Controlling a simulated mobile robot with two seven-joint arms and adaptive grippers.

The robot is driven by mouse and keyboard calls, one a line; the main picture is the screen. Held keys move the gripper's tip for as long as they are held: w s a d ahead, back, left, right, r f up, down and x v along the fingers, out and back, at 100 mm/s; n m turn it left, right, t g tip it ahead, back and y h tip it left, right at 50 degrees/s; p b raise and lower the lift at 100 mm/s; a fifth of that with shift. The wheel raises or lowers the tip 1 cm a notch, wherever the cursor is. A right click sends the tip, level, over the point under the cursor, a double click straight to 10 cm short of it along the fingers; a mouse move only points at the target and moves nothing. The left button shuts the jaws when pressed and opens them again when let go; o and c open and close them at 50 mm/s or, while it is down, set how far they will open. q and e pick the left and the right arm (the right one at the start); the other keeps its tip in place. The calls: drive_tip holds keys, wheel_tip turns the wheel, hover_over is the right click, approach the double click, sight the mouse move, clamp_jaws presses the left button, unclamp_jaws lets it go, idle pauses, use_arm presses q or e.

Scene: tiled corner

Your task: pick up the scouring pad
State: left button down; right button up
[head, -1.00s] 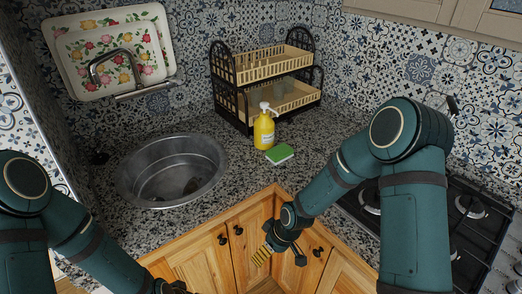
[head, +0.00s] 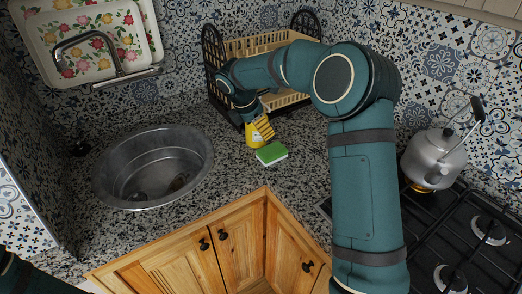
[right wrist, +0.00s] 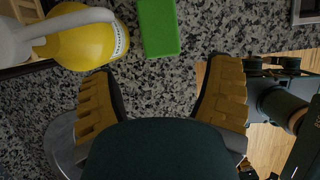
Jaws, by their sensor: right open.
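The scouring pad (head: 271,153), green on top with a pale lower layer, lies flat on the speckled counter in front of the yellow soap bottle (head: 252,139). In the right wrist view the green pad (right wrist: 158,27) shows at the top, beyond and between the two fingertips. My right gripper (head: 262,128) is open above the counter, close to the pad and in front of the bottle, hiding part of it. Its yellow ridged fingers are wide apart and empty in the right wrist view (right wrist: 160,75). My left gripper is not seen.
A round metal sink (head: 152,168) is set in the counter at left. A two-tier dish rack (head: 213,55) stands behind my right arm. A kettle (head: 434,158) sits on the stove (head: 460,215) at right. Counter right of the pad is clear.

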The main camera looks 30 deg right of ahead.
drive_tip(key=b, duration=0.2)
hover_over(271, 150)
drive_tip(key=a, duration=0.2)
wheel_tip(271, 150, down, 6)
drive_tip(key=shift+f, duration=0.1)
drive_tip(key=shift+s+d+f, duration=0.15)
drive_tip(key=shift+d+f, duration=0.05)
drive_tip(key=shift+f, duration=0.25)
drive_tip(key=shift+w+d+f, duration=0.25)
drive_tip(key=shift+f, duration=0.35)
drive_tip(key=b+x, duration=0.1)
drive_tip(key=x, duration=0.3)
drive_tip(key=shift+d+f, duration=0.15)
drive_tip(key=shift+f, duration=0.1)
drive_tip(key=shift+r, duration=0.15)
drive_tip(key=shift+f, duration=0.3)
drive_tip(key=c, duration=0.6)
